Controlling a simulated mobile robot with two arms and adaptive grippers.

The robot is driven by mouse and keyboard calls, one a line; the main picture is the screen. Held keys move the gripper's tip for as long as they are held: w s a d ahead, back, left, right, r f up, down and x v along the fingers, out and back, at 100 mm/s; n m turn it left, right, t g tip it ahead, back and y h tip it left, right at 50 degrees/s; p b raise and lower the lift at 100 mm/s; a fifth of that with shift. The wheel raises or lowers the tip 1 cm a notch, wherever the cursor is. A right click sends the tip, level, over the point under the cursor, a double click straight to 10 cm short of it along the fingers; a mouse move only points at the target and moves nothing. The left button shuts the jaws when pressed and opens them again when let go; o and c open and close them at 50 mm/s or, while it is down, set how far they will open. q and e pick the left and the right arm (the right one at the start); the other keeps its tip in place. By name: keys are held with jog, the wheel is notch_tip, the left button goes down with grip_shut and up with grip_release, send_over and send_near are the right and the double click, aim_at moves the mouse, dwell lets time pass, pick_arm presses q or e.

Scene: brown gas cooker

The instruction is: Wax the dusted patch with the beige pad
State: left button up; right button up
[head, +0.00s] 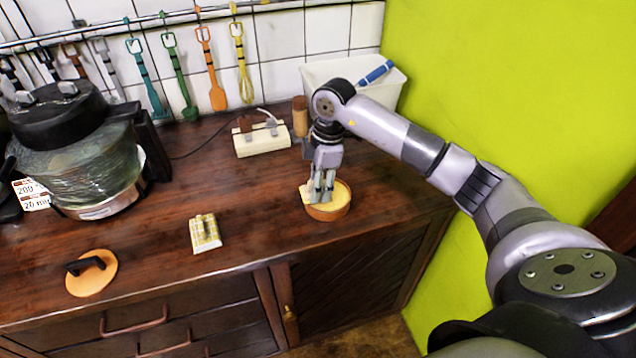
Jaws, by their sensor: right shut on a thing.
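My right gripper (322,192) points down over a round, shallow orange-brown tin (329,212) with pale yellow content. The gripper is shut on a small pale beige thing (306,194), which looks like the beige pad; the fingers partly hide it. The pad is at the tin's left rim; I cannot tell whether it touches the yellow content. A checked yellow-and-white pad or cloth (205,233) lies on the dark wooden counter (260,220), left of the tin. I cannot make out a dusted patch on the counter. My left gripper is not in view.
An orange disc with a black handle (91,272) lies near the front left edge. A large wrapped pot-like appliance (80,165) stands at the left. A cream power strip (261,138), a brown cylinder (300,117) and a white bin (393,90) stand behind. Utensils hang above.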

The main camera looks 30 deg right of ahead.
jog(key=shift+s+f, duration=0.1)
dwell(0.5)
jog(key=shift+r+p, duration=3)
jog(key=shift+r, duration=0.6)
